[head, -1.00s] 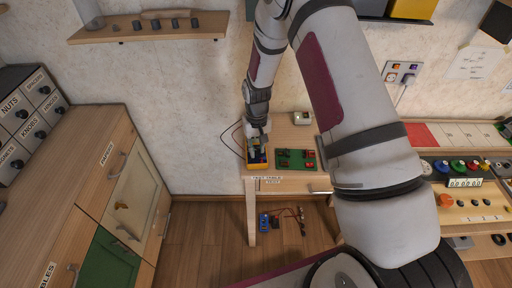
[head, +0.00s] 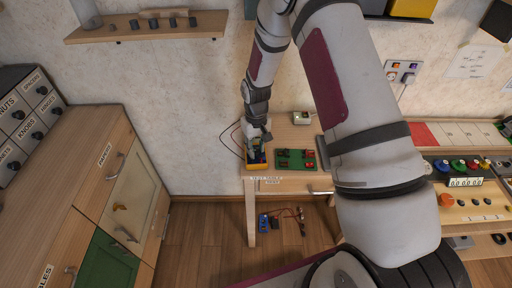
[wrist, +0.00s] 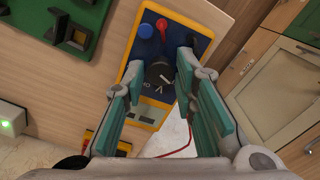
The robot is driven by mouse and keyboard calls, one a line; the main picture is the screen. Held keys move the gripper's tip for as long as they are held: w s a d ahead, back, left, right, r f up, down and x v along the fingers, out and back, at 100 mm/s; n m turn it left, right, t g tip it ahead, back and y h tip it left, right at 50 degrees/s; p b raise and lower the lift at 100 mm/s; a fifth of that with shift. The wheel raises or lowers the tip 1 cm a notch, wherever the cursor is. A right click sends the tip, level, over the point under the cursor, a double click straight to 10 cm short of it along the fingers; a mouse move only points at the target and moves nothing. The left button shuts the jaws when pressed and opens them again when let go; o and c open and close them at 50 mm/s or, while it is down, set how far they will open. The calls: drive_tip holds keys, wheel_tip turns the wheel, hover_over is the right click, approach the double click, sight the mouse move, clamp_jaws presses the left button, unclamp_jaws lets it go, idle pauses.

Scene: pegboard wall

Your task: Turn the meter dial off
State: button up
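The meter (wrist: 191,14) is a yellow-framed, dark blue box on the small wooden test table (head: 285,176). In the wrist view its round black dial (wrist: 158,74) lies between the two teal finger pads of my gripper (wrist: 160,80). The fingers are apart, with a visible gap beside the dial; whether one pad touches it I cannot tell.
A green board (head: 296,159) with red and dark parts lies on the table right of the meter. A small white box with a green light (head: 301,118) stands behind it. Wooden cabinets (head: 112,190) stand at the left. A blue device with cables (head: 264,222) is on the floor below.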

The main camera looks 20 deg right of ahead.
wheel_tip(320, 180, up, 12)
idle(0.8)
drive_tip(key=shift+r, duration=0.1)
wheel_tip(320, 180, up, 10)
drive_tip(key=f+t, duration=0.1)
hover_over(256, 150)
drive_tip(key=s, duration=0.3)
drive_tip(key=s+r+t, duration=0.2)
drive_tip(key=s+r, duration=0.6)
drive_tip(key=r, duration=0.3)
drive_tip(key=s+r+m+t, duration=0.1)
drive_tip(key=s+r, duration=0.2)
drive_tip(key=s, duration=0.5)
drive_tip(key=s+r+t, duration=0.1)
drive_tip(key=s+r, duration=0.3)
drive_tip(key=s, duration=0.5)
drive_tip(key=shift+s+m, duration=0.3)
drive_tip(key=shift+m, duration=0.1)
